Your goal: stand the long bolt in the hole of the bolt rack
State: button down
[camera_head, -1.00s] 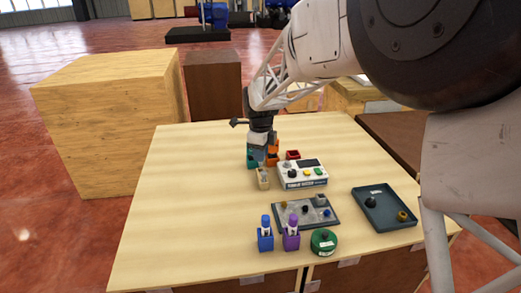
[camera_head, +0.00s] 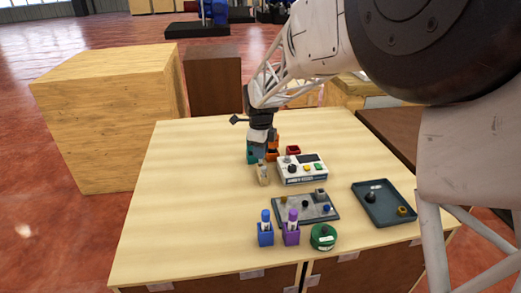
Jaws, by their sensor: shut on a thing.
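The fingertips are close to the top of the rack. I cannot tell whether the bolt is in the hole or just above it.
The table's left is clear.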

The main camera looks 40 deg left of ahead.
aim_at(261, 163)
jog(key=shift+f, duration=1.85)
dwell(0.7)
jog(key=c, duration=0.9)
grip_release()
jog(key=shift+c, duration=0.2)
jog(key=shift+r, duration=0.15)
jog(key=shift+r, duration=3.35)
jog(key=shift+d, duration=0.1)
